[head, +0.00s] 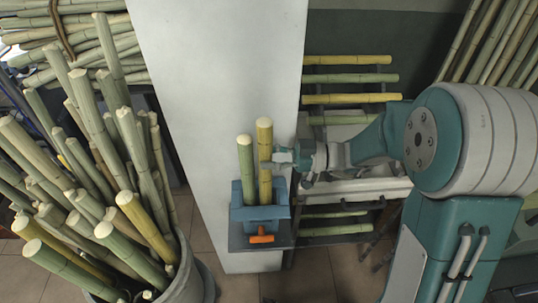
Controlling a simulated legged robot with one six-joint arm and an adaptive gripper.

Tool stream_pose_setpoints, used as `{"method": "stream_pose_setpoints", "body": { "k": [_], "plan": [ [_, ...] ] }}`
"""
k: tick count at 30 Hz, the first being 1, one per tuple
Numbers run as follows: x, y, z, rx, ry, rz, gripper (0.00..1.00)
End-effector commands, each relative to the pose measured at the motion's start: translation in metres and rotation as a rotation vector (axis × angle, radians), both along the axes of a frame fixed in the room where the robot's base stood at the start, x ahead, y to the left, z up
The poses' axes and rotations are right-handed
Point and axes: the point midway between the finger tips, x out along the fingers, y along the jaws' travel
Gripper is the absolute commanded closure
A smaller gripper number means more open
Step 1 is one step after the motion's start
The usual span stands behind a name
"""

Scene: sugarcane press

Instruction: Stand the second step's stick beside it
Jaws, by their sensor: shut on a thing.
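A yellow cane stick (265,135) stands upright, its lower end at the blue holder (244,193). I cannot tell whether that end rests on the bottom. A pale green stick (246,165) stands upright just left of it in the same holder, its top a little lower. My gripper (276,157) reaches in from the right and is shut on the yellow stick at about mid-height. The far fingertip is partly hidden by the stick.
The holder, with an orange handle (262,237) in front, sits on a small grey shelf (284,237) against a white pillar (222,60). A rack of horizontal yellow and green sticks (347,60) stands behind my arm. A large bin of canes (196,283) fills the left.

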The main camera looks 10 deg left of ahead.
Motion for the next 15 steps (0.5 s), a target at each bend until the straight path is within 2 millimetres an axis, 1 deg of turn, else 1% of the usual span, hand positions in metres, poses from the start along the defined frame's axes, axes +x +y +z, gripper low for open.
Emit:
{"method": "stream_pose_setpoints", "body": {
  "k": [3,4,5,6,7,15],
  "plan": [
    [0.0001,0.0000,0.0006,0.001,-0.001,0.000,1.00],
    [0.0002,0.0000,0.0007,0.001,-0.001,0.000,0.49],
    [0.0002,0.0000,0.0007,0.001,-0.001,0.000,0.36],
    [0.0002,0.0000,0.0007,0.001,-0.001,0.000,0.18],
    [0.0002,0.0000,0.0006,0.001,-0.001,0.000,0.14],
    [0.0004,0.0002,0.0001,0.000,0.000,0.000,0.14]
  ]
}}
